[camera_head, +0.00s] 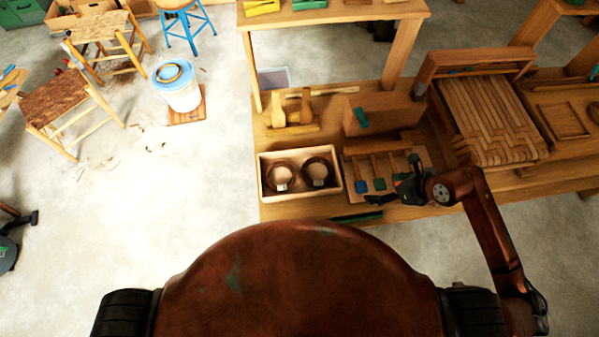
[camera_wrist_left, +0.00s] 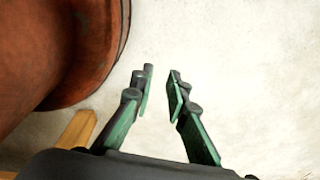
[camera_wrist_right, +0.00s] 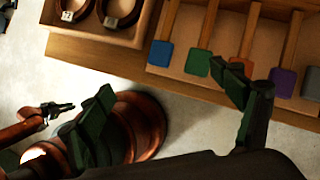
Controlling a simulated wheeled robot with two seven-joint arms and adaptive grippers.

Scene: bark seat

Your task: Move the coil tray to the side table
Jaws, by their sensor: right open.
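The coil tray (camera_head: 264,188) is a light wooden box with two dark coils (camera_head: 281,177) in it, each with a pale tag. It sits on the workbench near its front left corner; part of it shows at the top left of the right wrist view (camera_wrist_right: 93,36). My right gripper (camera_head: 394,183) is open and empty, right of the tray and over the front of a rack of color-tipped tools. My left gripper (camera_wrist_left: 160,82) is open and empty over bare floor; it is outside the head view. I cannot tell which surface is the side table.
The tool rack (camera_head: 425,158) stands just right of the coil tray. Wooden mallets (camera_head: 305,106) and a wooden block (camera_head: 383,113) lie behind. A woven seat frame (camera_head: 490,118) is further right. Stools and a white bucket (camera_head: 180,92) stand at left. Floor left of the bench is mostly clear.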

